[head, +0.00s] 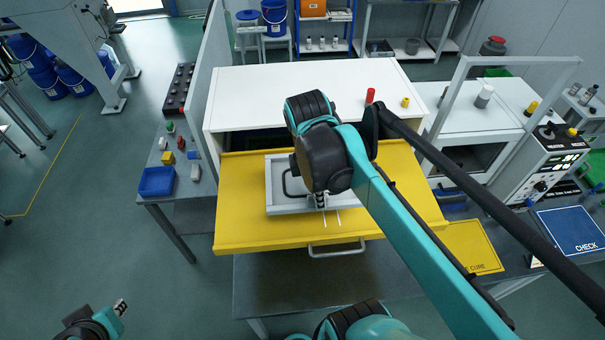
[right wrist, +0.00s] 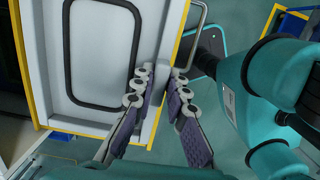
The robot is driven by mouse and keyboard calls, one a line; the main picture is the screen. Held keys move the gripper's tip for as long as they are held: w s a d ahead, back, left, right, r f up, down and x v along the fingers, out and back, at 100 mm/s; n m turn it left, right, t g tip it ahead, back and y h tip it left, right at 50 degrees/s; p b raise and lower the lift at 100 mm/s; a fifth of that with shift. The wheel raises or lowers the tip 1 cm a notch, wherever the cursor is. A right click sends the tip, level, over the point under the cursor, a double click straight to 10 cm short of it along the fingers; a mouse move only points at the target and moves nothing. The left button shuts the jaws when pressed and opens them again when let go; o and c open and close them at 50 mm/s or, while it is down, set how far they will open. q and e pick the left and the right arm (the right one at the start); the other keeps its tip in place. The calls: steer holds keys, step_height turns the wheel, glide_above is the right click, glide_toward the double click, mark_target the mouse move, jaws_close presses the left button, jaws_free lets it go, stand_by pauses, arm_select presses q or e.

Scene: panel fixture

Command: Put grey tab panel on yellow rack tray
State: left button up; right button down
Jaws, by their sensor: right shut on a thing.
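The grey tab panel (head: 283,207) is a pale, flat, framed plate with a black rounded outline. It appears over the middle of the pulled-out yellow rack tray (head: 240,210); I cannot tell whether it rests on it. My right gripper (head: 321,202) reaches down at the panel's near right part, partly hidden by my arm. In the right wrist view the panel (right wrist: 100,50) lies beside the fingers, and my right gripper (right wrist: 160,75) is shut on its edge. The tray's yellow rim (right wrist: 75,130) shows there too. My left gripper (head: 120,308) is at the lower left, far from the tray.
The tray has a metal handle (head: 337,250) in front, under a white cabinet top (head: 300,85) holding a red cylinder (head: 370,95) and a yellow piece. A blue bin (head: 157,181) stands on the left side table. A yellow mat (head: 470,245) and a blue CHECK mat (head: 573,229) lie right.

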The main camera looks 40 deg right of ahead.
mark_target(273, 195)
steer(key=w+a+f, duration=0.2)
steer(key=w, duration=0.1)
steer(key=w+a+f, duration=0.2)
steer(key=w, duration=0.1)
steer(key=w+a+f, duration=0.2)
steer(key=w+f, duration=0.1)
steer(key=shift+w, duration=0.4)
step_height(273, 195, down, 3)
steer(key=shift+f, duration=0.45)
steer(key=c, duration=1.5)
jaws_free()
steer(key=shift+f, duration=0.1)
steer(key=shift+c, duration=0.2)
